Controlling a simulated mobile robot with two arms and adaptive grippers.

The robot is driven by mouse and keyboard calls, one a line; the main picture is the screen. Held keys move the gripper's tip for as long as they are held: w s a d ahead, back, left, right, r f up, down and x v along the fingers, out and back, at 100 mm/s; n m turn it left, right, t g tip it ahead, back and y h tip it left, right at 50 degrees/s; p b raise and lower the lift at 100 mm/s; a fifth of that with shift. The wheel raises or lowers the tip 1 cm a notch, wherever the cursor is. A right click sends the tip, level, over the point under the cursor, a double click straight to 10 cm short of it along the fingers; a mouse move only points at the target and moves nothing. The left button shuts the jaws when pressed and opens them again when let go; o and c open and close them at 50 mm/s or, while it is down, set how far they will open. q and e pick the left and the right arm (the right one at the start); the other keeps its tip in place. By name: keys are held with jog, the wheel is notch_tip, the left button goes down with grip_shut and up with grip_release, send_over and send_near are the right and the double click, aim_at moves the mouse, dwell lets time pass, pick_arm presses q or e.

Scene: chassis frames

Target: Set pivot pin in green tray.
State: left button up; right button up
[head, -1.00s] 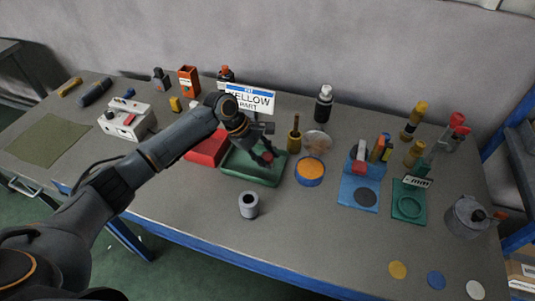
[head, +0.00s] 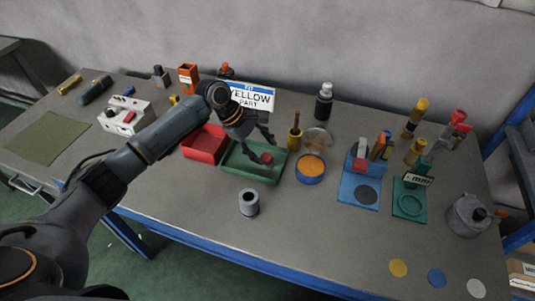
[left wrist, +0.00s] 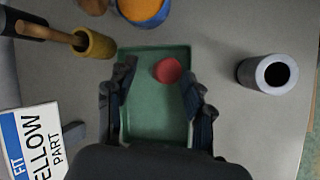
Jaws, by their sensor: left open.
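The green tray (head: 233,174) lies on the middle of the bench and also shows in the left wrist view (left wrist: 150,127). A red round-topped piece (head: 267,158), which I take for the pivot pin, is inside the tray. In the left wrist view the red piece (left wrist: 167,70) shows its round end near the tray's far end. My left gripper (head: 262,148) is over the tray with its fingers spread. In the left wrist view its fingers (left wrist: 158,84) stand apart, with clear space between them and the red piece. My right gripper is not in view.
A red tray (head: 203,145) sits directly left of the green one. A grey hollow cylinder (head: 249,203) stands in front. A brass-coloured holder (head: 294,141) and a blue dish with orange contents (head: 310,169) are to the right. A sign (head: 252,97) stands behind.

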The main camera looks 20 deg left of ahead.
pick_arm(q)
jog(key=b+v, duration=0.1)
jog(key=v, duration=0.8)
